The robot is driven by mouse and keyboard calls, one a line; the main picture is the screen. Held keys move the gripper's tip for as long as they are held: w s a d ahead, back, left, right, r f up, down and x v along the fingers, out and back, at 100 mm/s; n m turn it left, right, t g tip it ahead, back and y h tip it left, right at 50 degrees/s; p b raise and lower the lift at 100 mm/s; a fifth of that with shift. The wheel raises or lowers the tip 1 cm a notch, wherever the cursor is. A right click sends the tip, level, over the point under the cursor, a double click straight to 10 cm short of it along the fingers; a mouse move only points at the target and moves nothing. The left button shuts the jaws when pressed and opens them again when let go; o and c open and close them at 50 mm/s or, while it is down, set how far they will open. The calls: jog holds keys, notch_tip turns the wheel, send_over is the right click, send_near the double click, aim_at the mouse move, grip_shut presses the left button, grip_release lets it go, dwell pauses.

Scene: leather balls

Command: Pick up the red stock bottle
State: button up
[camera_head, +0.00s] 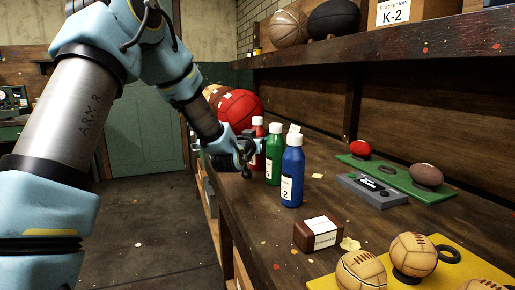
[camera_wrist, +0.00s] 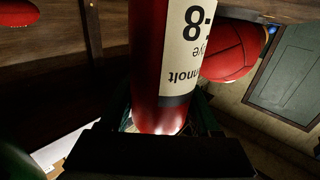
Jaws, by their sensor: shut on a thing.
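The red bottle (camera_head: 257,130), with a white cap and a pale label, is at the far end of a row of bottles in the head view. In the wrist view the red bottle (camera_wrist: 150,60) fills the middle, its label upside down. My gripper (camera_head: 250,155) is at the bottle's left side, and in the wrist view its dark fingers (camera_wrist: 165,122) lie on both sides of the bottle. It is shut on the red bottle. I cannot tell whether the bottle's base touches the bench; the gripper and the green bottle partly hide it.
A green bottle (camera_head: 273,155) and a blue bottle (camera_head: 292,172) stand close on the near side. A large red ball (camera_head: 238,106) lies behind. A small brown box (camera_head: 318,233) and a grey device (camera_head: 371,190) lie on the bench. Open floor is to the left.

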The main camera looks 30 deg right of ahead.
grip_shut()
jog(key=shift+r, duration=0.15)
